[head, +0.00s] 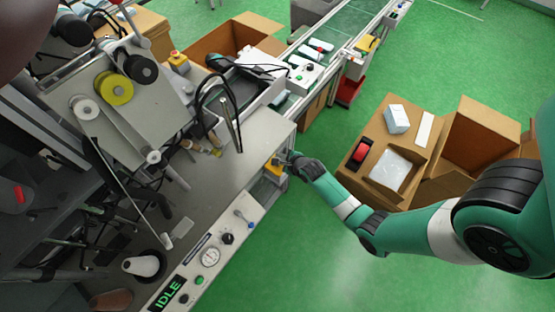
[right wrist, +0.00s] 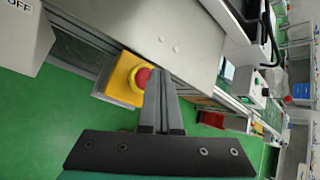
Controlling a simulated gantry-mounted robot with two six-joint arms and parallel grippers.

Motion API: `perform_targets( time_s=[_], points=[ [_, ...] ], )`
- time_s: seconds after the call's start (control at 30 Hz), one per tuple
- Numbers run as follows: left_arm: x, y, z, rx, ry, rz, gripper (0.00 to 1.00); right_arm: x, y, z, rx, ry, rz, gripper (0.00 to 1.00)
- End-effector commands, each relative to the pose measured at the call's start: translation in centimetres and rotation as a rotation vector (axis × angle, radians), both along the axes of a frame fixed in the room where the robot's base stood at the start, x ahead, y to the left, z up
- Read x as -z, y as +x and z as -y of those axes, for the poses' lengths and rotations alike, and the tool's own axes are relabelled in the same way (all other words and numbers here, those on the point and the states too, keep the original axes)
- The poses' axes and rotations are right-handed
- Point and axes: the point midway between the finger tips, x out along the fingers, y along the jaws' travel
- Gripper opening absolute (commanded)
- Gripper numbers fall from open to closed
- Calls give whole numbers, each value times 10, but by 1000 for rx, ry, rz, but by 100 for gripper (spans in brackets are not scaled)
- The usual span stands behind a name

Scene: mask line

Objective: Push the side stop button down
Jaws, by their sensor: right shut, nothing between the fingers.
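The side stop button is a red mushroom cap (right wrist: 142,78) on a yellow box, fixed to the side of the grey machine. In the head view its yellow box (head: 273,167) shows at the machine's right edge, partly hidden by my right gripper (head: 290,158). In the right wrist view my right gripper (right wrist: 160,85) is shut and empty, its fingertips right at the red cap and covering its right part. I cannot tell whether they touch it. My left gripper is not in view.
The machine's control panel (head: 218,250) with an IDLE display runs along its front edge. Another yellow box with a red button (head: 178,62) stands at the back. A conveyor (head: 345,40) leads away. Open cardboard boxes (head: 480,135) stand at the right on the green floor (head: 300,260).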

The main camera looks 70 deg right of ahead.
Motion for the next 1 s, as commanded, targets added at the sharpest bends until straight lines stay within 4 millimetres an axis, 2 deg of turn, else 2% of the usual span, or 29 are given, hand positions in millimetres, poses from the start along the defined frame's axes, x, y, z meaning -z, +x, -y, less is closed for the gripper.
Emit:
perform_targets(
  time_s=[0.23,1.0],
  points=[
    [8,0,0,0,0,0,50,9,0,0,0,0,0,0],
    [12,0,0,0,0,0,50,14,0,0,0,0,0,0]
  ],
)
